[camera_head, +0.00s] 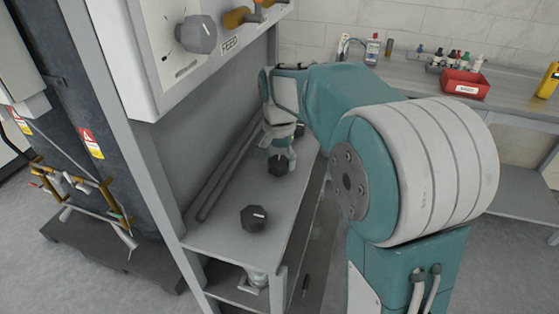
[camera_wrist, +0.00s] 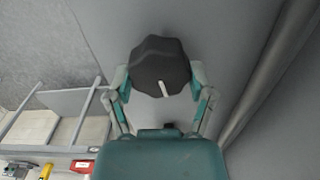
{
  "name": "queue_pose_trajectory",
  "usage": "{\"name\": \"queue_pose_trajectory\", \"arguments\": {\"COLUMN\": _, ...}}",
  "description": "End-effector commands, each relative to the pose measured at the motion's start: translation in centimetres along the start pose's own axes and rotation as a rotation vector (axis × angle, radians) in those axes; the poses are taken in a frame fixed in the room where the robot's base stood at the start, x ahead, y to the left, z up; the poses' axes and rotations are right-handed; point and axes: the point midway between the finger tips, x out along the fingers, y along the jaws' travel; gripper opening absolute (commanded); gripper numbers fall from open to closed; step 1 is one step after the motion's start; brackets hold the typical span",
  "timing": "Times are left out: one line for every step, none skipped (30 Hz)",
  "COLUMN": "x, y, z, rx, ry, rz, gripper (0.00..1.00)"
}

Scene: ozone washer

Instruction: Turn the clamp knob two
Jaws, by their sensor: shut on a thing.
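Three dark lobed knobs stand in a row on the grey shelf (camera_head: 225,236) of the washer frame. The middle knob (camera_head: 278,167) is under my gripper (camera_head: 279,152), whose fingers point down around it. In the wrist view the same dark knob (camera_wrist: 160,62) shows a white mark on its near side. My gripper (camera_wrist: 160,80) is shut on it, one finger on each side. The far knob (camera_head: 299,130) is partly hidden behind my gripper.
A grey pipe (camera_head: 228,172) runs along the shelf left of the knobs. The FEED panel (camera_head: 188,62) with a large dial (camera_head: 195,34) overhangs at upper left. A bench (camera_head: 408,72) with a red bin (camera_head: 465,84) and bottles stands at the back right.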

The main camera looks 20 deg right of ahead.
Motion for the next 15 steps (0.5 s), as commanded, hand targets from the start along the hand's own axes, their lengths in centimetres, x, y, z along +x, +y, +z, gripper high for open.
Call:
{"name": "queue_pose_trajectory", "arguments": {"x": 0.18, "y": -0.10, "z": -0.04, "rx": -0.042, "ry": 0.000, "rz": 0.000, "gripper": 0.22}}
{"name": "queue_pose_trajectory", "arguments": {"x": 0.18, "y": -0.11, "z": -0.04, "rx": -0.071, "ry": 0.000, "rz": 0.000, "gripper": 0.22}}
{"name": "queue_pose_trajectory", "arguments": {"x": 0.18, "y": -0.14, "z": -0.04, "rx": -0.109, "ry": 0.000, "rz": -0.001, "gripper": 0.22}}
{"name": "queue_pose_trajectory", "arguments": {"x": 0.18, "y": -0.15, "z": -0.04, "rx": -0.137, "ry": 0.000, "rz": -0.001, "gripper": 0.22}}
{"name": "queue_pose_trajectory", "arguments": {"x": 0.18, "y": -0.17, "z": -0.04, "rx": -0.166, "ry": 0.000, "rz": -0.001, "gripper": 0.22}}
{"name": "queue_pose_trajectory", "arguments": {"x": 0.17, "y": -0.19, "z": -0.03, "rx": -0.204, "ry": 0.000, "rz": -0.001, "gripper": 0.22}}
{"name": "queue_pose_trajectory", "arguments": {"x": 0.17, "y": -0.21, "z": -0.03, "rx": -0.232, "ry": 0.000, "rz": -0.001, "gripper": 0.22}}
{"name": "queue_pose_trajectory", "arguments": {"x": 0.17, "y": -0.23, "z": -0.02, "rx": -0.261, "ry": 0.000, "rz": -0.001, "gripper": 0.22}}
{"name": "queue_pose_trajectory", "arguments": {"x": 0.17, "y": -0.25, "z": -0.02, "rx": -0.299, "ry": 0.000, "rz": -0.001, "gripper": 0.22}}
{"name": "queue_pose_trajectory", "arguments": {"x": 0.17, "y": -0.27, "z": -0.01, "rx": -0.327, "ry": 0.000, "rz": -0.001, "gripper": 0.22}}
{"name": "queue_pose_trajectory", "arguments": {"x": 0.17, "y": -0.29, "z": -0.01, "rx": -0.356, "ry": 0.000, "rz": -0.001, "gripper": 0.22}}
{"name": "queue_pose_trajectory", "arguments": {"x": 0.17, "y": -0.31, "z": 0.00, "rx": -0.394, "ry": 0.000, "rz": -0.001, "gripper": 0.22}}
{"name": "queue_pose_trajectory", "arguments": {"x": 0.16, "y": -0.32, "z": 0.00, "rx": -0.422, "ry": 0.001, "rz": -0.001, "gripper": 0.22}}
{"name": "queue_pose_trajectory", "arguments": {"x": 0.16, "y": -0.34, "z": 0.01, "rx": -0.451, "ry": 0.001, "rz": -0.001, "gripper": 0.22}}
{"name": "queue_pose_trajectory", "arguments": {"x": 0.16, "y": -0.36, "z": 0.02, "rx": -0.489, "ry": 0.001, "rz": -0.001, "gripper": 0.22}}
